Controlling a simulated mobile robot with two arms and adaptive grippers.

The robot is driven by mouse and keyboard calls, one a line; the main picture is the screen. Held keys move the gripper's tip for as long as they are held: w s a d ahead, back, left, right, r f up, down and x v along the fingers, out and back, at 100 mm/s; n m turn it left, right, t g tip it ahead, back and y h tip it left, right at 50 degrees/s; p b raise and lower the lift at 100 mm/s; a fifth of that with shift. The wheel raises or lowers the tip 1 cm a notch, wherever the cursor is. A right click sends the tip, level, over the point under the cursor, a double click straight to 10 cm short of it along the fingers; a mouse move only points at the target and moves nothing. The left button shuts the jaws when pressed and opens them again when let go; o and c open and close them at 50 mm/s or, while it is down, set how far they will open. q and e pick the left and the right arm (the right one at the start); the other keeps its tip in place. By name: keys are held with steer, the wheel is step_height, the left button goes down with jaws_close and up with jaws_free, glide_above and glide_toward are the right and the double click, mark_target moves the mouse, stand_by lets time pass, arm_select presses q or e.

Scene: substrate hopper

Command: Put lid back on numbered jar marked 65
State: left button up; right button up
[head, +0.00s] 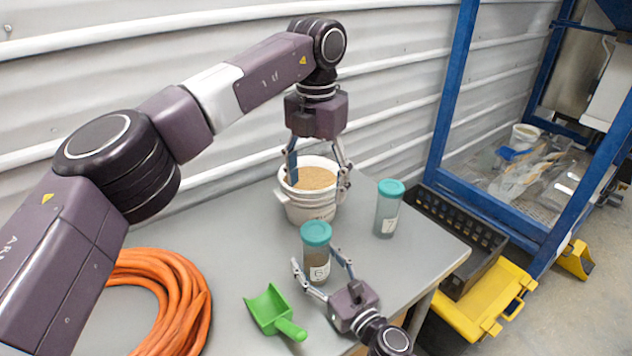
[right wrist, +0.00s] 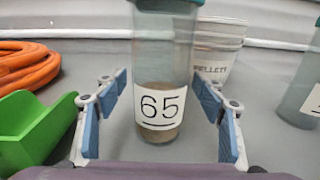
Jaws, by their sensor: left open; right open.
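The jar marked 65 (head: 317,268) is clear, with a little brown material at the bottom, and stands upright on the grey table. A teal lid (head: 316,233) sits on its top. In the right wrist view, the jar (right wrist: 162,70) stands between the fingers with its 65 label facing the camera; its top is cut off. My right gripper (head: 315,261) is open, with a finger on each side of the jar and visible gaps beside it. My left gripper (head: 317,187) is open and empty, pointing down with its fingers at the white bucket's rim.
The white bucket (head: 309,212) of tan pellets stands behind jar 65. A second teal-lidded jar (head: 388,212) stands to the right. A green scoop (head: 270,309) and an orange hose coil (head: 180,300) lie left. A black crate (head: 455,235) and blue frame (head: 447,90) are beyond the table's right edge.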

steer(key=v, duration=1.2)
steer(key=shift+r, duration=0.1)
